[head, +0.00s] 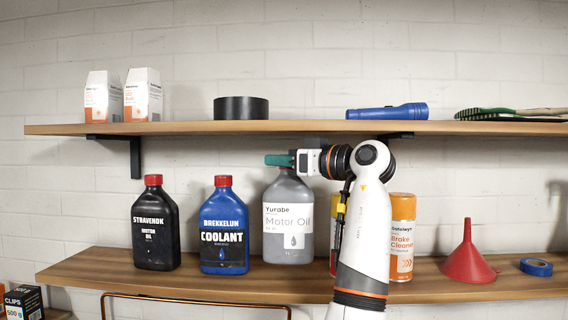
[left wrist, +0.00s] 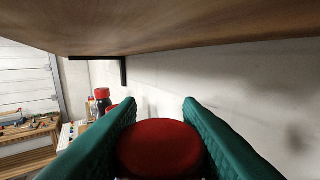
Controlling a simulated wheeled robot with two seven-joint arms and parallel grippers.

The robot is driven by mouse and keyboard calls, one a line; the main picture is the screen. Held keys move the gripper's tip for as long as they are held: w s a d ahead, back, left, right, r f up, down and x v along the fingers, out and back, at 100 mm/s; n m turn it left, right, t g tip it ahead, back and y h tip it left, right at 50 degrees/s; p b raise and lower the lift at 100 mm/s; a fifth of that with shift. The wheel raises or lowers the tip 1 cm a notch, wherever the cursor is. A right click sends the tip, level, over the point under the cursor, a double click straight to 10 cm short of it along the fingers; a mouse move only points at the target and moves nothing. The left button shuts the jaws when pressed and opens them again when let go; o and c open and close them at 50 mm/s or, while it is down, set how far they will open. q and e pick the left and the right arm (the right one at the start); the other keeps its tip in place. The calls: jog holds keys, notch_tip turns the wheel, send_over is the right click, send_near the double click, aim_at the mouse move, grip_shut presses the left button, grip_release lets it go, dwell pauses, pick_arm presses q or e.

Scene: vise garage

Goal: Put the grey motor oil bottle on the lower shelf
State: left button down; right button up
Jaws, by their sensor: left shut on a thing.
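The grey motor oil bottle (head: 288,222) is upright at the lower shelf (head: 80,268), right of the blue coolant bottle. Its base is at or just over the board; I cannot tell if it touches. My left gripper (head: 280,160) comes from the right, and its green fingers are shut on the bottle's cap, just below the upper shelf. In the left wrist view, the red cap (left wrist: 160,148) sits between the two green fingers. The fingers hide most of the cap in the head view. My right gripper is not in view.
A black motor oil bottle (head: 155,225) and the coolant bottle (head: 223,228) stand at left. An orange-and-white brake cleaner can (head: 402,238), partly behind my arm, a red funnel (head: 468,258) and blue tape (head: 536,267) are at right. The upper shelf (head: 300,127) is close overhead.

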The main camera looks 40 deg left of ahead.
pick_arm(q)
jog(key=shift+w+a+r, duration=0.15)
jog(key=shift+w+a, duration=0.5)
jog(key=shift+w, duration=0.05)
notch_tip(320, 180, down, 3)
jog(key=shift+f+p, duration=0.1)
jog(key=shift+p, duration=1)
jog(key=shift+f, duration=0.35)
jog(key=c, duration=1)
grip_release()
